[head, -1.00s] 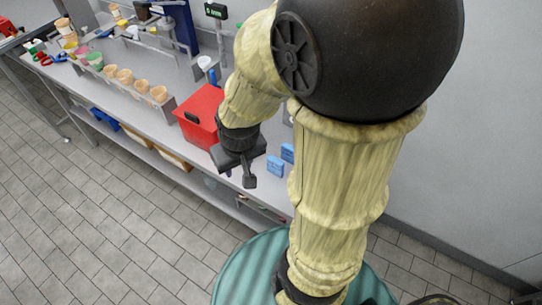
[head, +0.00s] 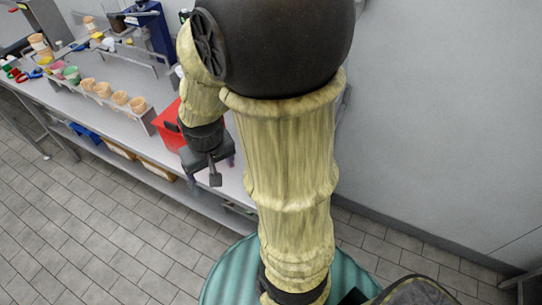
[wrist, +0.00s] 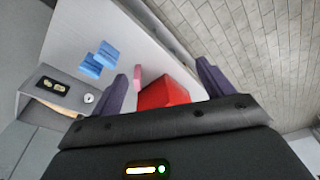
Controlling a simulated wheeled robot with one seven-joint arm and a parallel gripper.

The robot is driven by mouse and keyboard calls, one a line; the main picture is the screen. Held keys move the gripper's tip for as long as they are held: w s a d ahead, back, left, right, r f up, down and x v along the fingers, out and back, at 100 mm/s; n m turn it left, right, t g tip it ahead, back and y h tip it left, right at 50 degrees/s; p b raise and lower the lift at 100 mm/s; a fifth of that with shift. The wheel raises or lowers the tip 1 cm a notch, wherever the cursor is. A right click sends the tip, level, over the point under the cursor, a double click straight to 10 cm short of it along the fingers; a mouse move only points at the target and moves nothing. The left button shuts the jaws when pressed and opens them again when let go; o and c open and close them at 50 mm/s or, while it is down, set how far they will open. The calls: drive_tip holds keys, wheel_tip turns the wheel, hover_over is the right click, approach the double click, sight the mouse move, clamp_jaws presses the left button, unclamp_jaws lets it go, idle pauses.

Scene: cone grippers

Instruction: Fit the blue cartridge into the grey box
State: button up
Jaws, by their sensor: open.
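In the wrist view two small blue blocks, one of them the blue cartridge (wrist: 90,66), lie side by side on the pale bench top; I cannot tell which one is meant. A grey box (wrist: 45,78) with a dark panel stands left of them. My gripper (wrist: 162,70) is open and empty, its dark fingers wide apart, with the blue blocks left of them. In the head view my gripper (head: 208,172) hangs by the bench's front edge, close to a red box. The blue blocks and grey box are not visible there, where my arm covers part of the bench.
The red box (head: 168,126) stands on the bench (head: 120,118); it also shows between my fingers in the wrist view (wrist: 165,92), with a pink object (wrist: 137,77) beside it. A rack of tan cups (head: 120,98) stands farther left. Tiled floor is clear in front.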

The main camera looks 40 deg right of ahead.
drive_tip(key=w+d+m+g+p, duration=0.1)
drive_tip(key=w+d+m+p, duration=0.1)
drive_tip(key=d+m, duration=0.4)
drive_tip(key=w+d+m+g+p, duration=0.1)
drive_tip(key=w+d+m, duration=0.2)
drive_tip(key=d, duration=1.4)
drive_tip(key=m, duration=0.3)
drive_tip(key=shift+d+f+p, duration=0.15)
drive_tip(key=shift+f+p, duration=0.25)
wheel_tip(320, 180, down, 12)
drive_tip(key=shift+f+p, duration=0.1)
drive_tip(key=shift+p, duration=0.8)
drive_tip(key=shift+w+d+f+p, duration=0.15)
drive_tip(key=shift+f+p, duration=0.3)
drive_tip(key=shift+f, duration=0.85)
drive_tip(key=shift+w+a+f+p, duration=0.1)
drive_tip(key=shift+f+p, duration=0.35)
drive_tip(key=shift+f, duration=0.85)
